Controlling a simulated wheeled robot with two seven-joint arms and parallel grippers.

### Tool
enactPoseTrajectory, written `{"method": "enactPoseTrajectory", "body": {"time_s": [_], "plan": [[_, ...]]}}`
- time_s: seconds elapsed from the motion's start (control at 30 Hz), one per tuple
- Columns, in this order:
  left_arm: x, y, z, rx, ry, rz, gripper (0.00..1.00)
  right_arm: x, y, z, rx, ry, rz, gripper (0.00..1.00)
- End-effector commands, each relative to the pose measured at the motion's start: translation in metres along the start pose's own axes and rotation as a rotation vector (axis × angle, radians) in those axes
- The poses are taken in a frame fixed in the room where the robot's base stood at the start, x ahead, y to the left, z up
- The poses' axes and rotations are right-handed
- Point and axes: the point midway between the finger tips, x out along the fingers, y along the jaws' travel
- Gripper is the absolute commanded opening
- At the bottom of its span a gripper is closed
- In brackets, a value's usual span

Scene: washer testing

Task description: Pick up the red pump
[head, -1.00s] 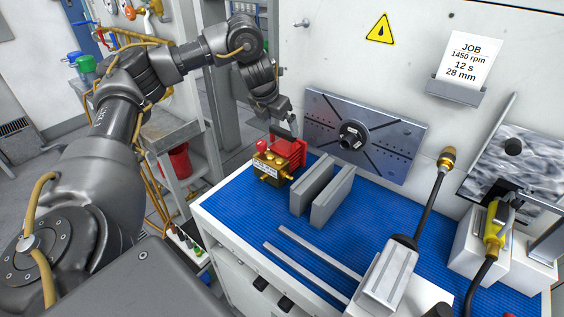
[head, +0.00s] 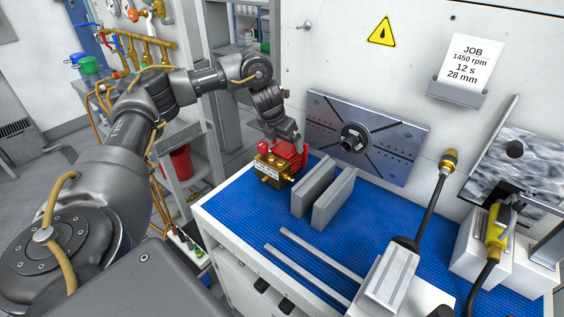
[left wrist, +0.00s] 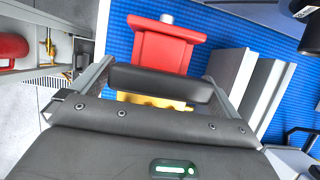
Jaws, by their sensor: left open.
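The red pump (head: 284,160) has a red body and a brass-coloured front. It stands on the blue mat (head: 232,208) at the left back corner of the bench. My left gripper (head: 284,140) is just above and behind it and partly overlaps it in the head view. In the left wrist view the red pump (left wrist: 165,48) lies ahead, between the two spread fingers of my left gripper (left wrist: 160,78). The gripper is open. Its palm hides part of the brass section, and contact with the pump cannot be told. My right gripper is not in view.
Two grey upright blocks (head: 334,198) stand close to the right of the pump. A metal plate with a hub (head: 365,138) is behind. Two rails (head: 312,265) lie in front. A spray wand (head: 432,205) and a yellow-handled tool (head: 496,228) are at right.

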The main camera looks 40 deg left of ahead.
Motion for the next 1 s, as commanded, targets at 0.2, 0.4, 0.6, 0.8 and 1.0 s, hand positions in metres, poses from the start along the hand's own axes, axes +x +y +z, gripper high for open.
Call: {"method": "enactPoseTrajectory", "body": {"time_s": [0.2,0.4,0.6,0.8,1.0], "plan": [[0.0,0.0,0.0,0.0,0.0,0.0,0.79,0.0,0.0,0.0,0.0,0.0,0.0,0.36],[0.0,0.0,0.0,0.0,0.0,0.0,0.53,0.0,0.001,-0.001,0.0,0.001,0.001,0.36],[-0.005,-0.001,0.005,-0.003,-0.012,-0.003,0.33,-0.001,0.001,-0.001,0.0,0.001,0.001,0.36],[-0.004,0.0,0.005,-0.003,-0.012,-0.002,0.33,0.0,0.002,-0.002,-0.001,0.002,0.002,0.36],[-0.01,-0.001,0.007,-0.002,-0.013,-0.003,0.33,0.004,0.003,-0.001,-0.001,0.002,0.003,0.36]]}}
